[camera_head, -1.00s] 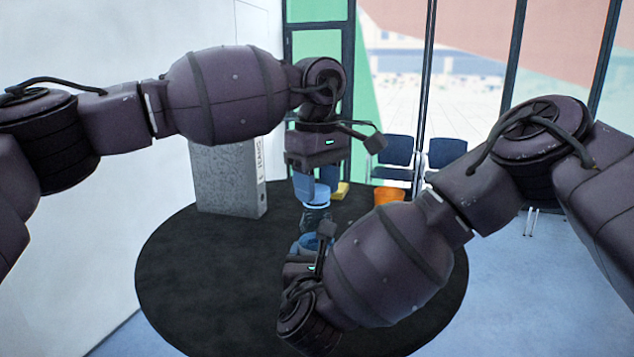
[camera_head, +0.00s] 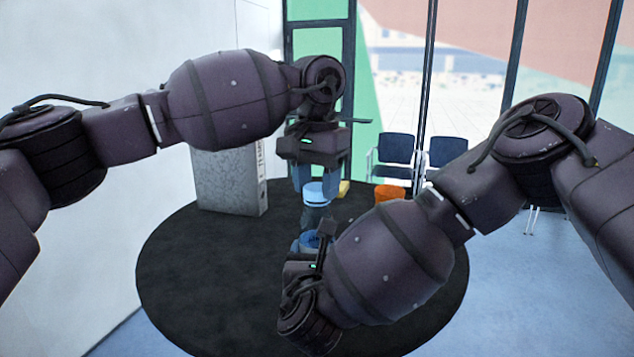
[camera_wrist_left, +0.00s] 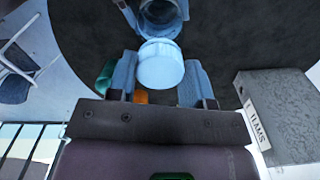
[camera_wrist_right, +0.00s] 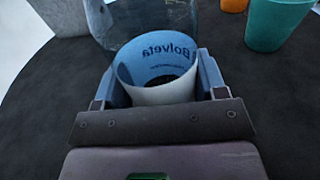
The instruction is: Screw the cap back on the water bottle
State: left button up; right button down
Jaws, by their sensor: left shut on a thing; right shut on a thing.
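The clear water bottle (camera_head: 316,222) with a blue and white label stands upright on the dark round table (camera_head: 205,275). My right gripper (camera_head: 312,243) is shut around its label, which shows in the right wrist view (camera_wrist_right: 158,72). My left gripper (camera_head: 317,190) points down from above and is shut on the light blue cap (camera_head: 314,192). The cap also shows between the fingers in the left wrist view (camera_wrist_left: 160,66). It is right over the bottle's top; I cannot tell whether the threads are engaged.
A grey binder (camera_head: 226,180) stands behind to the left. A small yellow thing (camera_head: 344,187) and an orange cup (camera_head: 389,193) are behind the bottle. A teal cup (camera_wrist_right: 278,22) shows in the right wrist view. The table's left part is clear.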

pick_arm(q)
jog(key=m, duration=0.4)
jog(key=o, duration=0.9)
jog(key=shift+r, duration=0.1)
jog(key=shift+r, duration=2.15)
jog(key=shift+c, duration=0.5)
